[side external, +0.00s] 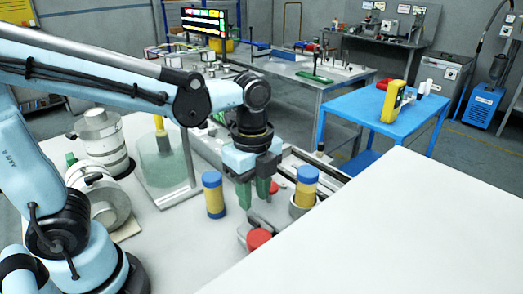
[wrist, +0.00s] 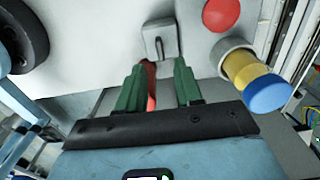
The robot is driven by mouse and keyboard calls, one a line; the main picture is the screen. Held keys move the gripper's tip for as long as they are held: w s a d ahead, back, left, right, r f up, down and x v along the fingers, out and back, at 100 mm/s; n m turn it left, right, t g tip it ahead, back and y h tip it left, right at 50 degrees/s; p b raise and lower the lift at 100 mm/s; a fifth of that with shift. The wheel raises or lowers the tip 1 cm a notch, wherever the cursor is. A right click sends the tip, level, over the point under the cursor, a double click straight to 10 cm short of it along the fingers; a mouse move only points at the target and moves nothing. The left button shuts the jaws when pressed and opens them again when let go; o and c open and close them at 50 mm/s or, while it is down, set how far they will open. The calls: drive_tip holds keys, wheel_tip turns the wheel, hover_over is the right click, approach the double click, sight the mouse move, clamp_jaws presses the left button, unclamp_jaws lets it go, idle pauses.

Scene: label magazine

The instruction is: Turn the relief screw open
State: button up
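My gripper (side external: 254,202) points down over the table-top fixture, its two green fingers apart. Just beyond the fingertips is a small grey square block (wrist: 152,33) with a dark upright slot or bar. I cannot tell for certain which part is the relief screw. A round red cap (wrist: 221,14) lies farther off to the right; red caps also show in the side view (side external: 258,238).
A yellow and blue cylinder (wrist: 256,82) stands close right of the fingers. In the side view, one such cylinder (side external: 305,187) is right of the gripper and another (side external: 213,195) left. The white surface at right (side external: 400,230) is bare.

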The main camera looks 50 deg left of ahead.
sight(254, 220)
drive_tip(key=shift+f, duration=3.1)
clamp_jaws()
